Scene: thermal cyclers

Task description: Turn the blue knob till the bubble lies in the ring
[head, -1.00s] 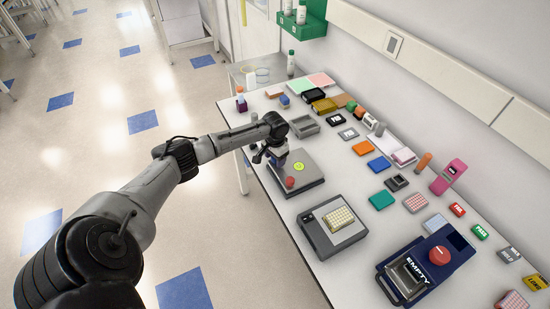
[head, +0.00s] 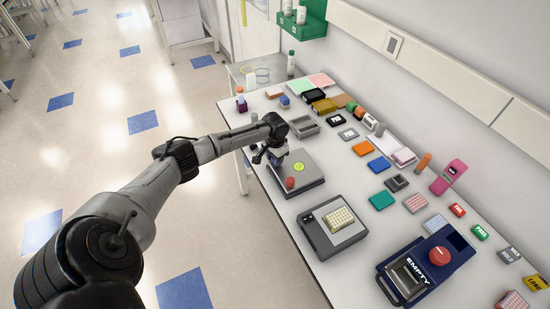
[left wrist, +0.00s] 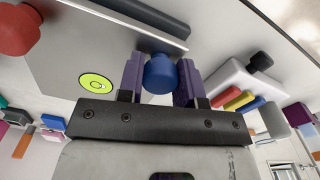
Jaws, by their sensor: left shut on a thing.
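The blue knob (left wrist: 160,74) sits between the two purple fingers of my left gripper (left wrist: 160,68) in the left wrist view, and the fingers are shut on it. In the head view my left gripper (head: 277,159) is at the left corner of the grey plate device (head: 313,173), and the knob is hidden there. The round yellow-green level (left wrist: 97,83) shows a small dark ring; it is also on the plate in the head view (head: 299,167). The bubble is too small to place surely against the ring. My right gripper is out of view.
A red knob (head: 289,183) stands on the plate's front corner, close to my left gripper. A grey device with a well block (head: 340,217) and a navy device marked EMPTY (head: 440,277) stand nearer. Several coloured blocks crowd the bench's wall side.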

